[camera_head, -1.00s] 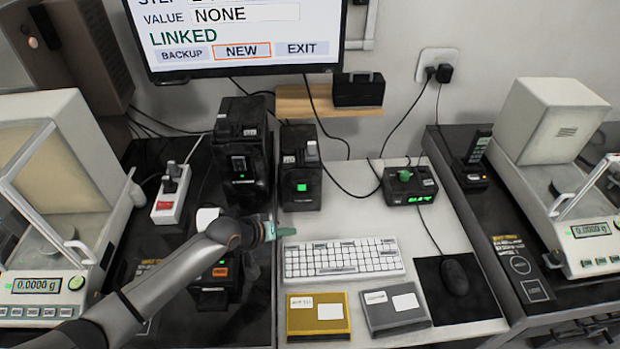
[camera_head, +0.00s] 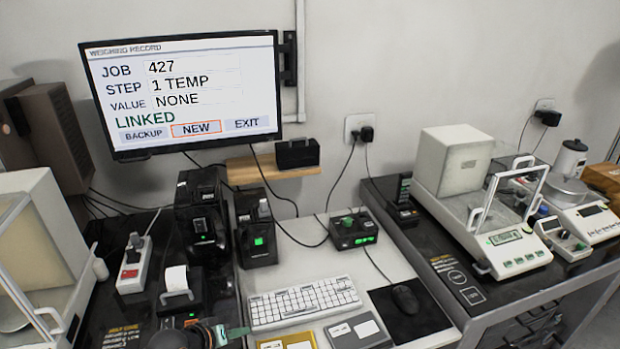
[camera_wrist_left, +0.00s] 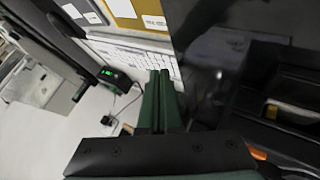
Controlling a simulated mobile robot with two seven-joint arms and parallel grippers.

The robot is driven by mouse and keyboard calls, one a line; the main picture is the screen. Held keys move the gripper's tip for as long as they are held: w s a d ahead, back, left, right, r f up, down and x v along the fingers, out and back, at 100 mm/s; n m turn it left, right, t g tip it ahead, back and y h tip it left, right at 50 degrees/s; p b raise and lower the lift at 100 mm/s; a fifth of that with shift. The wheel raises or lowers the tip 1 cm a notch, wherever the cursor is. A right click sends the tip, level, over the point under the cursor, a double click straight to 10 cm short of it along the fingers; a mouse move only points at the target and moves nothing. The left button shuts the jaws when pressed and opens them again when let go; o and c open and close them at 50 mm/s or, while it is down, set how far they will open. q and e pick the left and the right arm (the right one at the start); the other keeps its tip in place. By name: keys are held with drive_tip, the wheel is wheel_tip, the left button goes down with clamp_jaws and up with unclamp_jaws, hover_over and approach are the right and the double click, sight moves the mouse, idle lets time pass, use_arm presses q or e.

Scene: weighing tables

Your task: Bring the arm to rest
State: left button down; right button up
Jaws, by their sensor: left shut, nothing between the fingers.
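My left gripper (camera_head: 238,332) shows at the bottom edge of the head view, just left of and in front of the white keyboard (camera_head: 303,303). Its green fingers are together with nothing between them. In the left wrist view the fingers (camera_wrist_left: 160,98) are shut and empty, and the keyboard (camera_wrist_left: 140,58) lies beyond them. Most of the left arm is below the head view. My right gripper is not in view.
A gold box (camera_head: 287,342) and a grey box (camera_head: 358,333) lie in front of the keyboard. A black printer (camera_head: 181,300) stands left of it. A mouse (camera_head: 404,299) lies at the right. The monitor (camera_head: 185,92) reads LINKED, with NEW outlined. A balance (camera_head: 455,160) stands on the right table.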

use_arm(q)
drive_tip(key=s+d+m+g, duration=0.2)
drive_tip(key=s+d+m, duration=0.2)
drive_tip(key=s, duration=1)
drive_tip(key=s+a+r+g+y, duration=0.1)
drive_tip(key=s+a+r+y, duration=0.1)
drive_tip(key=s+a, duration=0.45)
drive_tip(key=s+a+r+g+y, duration=0.1)
drive_tip(key=s+a+r+y, duration=0.2)
drive_tip(key=s, duration=0.6)
drive_tip(key=w+d+f+t+h, duration=0.1)
drive_tip(key=w+d+f+t, duration=0.1)
drive_tip(key=f, duration=0.4)
drive_tip(key=w+d+f+t+h, duration=0.1)
drive_tip(key=w+d+f+t, duration=0.2)
drive_tip(key=f, duration=0.2)
drive_tip(key=shift+f+m+h, duration=0.3)
drive_tip(key=shift+f, duration=0.05)
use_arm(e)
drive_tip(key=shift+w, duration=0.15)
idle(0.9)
